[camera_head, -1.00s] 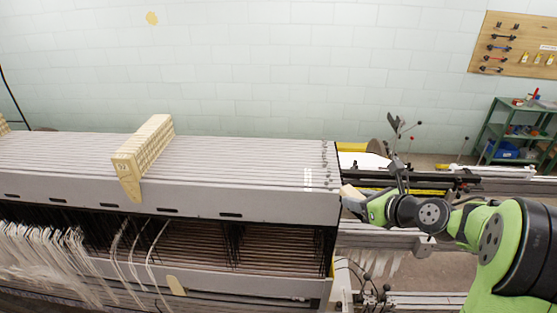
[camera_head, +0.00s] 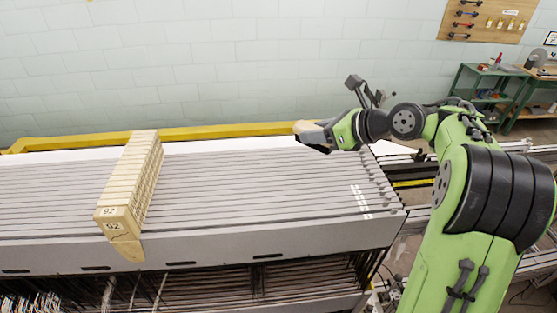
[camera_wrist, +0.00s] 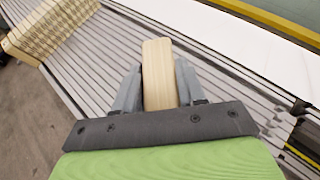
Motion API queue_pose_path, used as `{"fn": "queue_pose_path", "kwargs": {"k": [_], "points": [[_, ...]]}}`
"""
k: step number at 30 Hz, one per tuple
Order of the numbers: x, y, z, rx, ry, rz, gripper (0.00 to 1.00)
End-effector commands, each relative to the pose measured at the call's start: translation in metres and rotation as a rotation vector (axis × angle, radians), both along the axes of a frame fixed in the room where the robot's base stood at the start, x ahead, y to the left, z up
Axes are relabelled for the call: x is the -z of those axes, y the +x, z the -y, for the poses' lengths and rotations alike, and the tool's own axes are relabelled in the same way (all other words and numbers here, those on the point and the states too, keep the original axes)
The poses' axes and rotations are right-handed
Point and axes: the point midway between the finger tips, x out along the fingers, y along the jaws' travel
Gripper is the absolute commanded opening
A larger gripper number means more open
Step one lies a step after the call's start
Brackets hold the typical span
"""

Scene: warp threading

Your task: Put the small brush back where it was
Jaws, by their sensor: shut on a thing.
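My gripper (camera_wrist: 158,85) is shut on a pale wooden piece (camera_wrist: 157,62), which I take to be the small brush. In the wrist view, it sticks out past both grey fingers; no bristles show. In the head view, my gripper (camera_head: 322,134) holds the wooden piece (camera_head: 305,126) over the far side of the grey slatted machine top, toward its right end. Whether it touches the slats cannot be told.
A row of wooden blocks marked 92 (camera_head: 130,190) stands across the slats (camera_head: 270,190) to the left. A yellow beam (camera_head: 215,133) and white strip run behind the slats. The slats between blocks and gripper are clear. A green shelf (camera_head: 485,95) stands far right.

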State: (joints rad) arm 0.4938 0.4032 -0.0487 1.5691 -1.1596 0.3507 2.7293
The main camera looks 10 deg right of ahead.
Motion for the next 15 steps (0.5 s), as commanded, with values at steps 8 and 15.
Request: {"fn": "queue_pose_path", "kwargs": {"k": [8,15], "points": [[0.051,-0.001,0.001,0.004,0.002,-0.005,0.08],[0.086,-0.001,0.002,0.002,0.002,-0.004,0.08]]}}
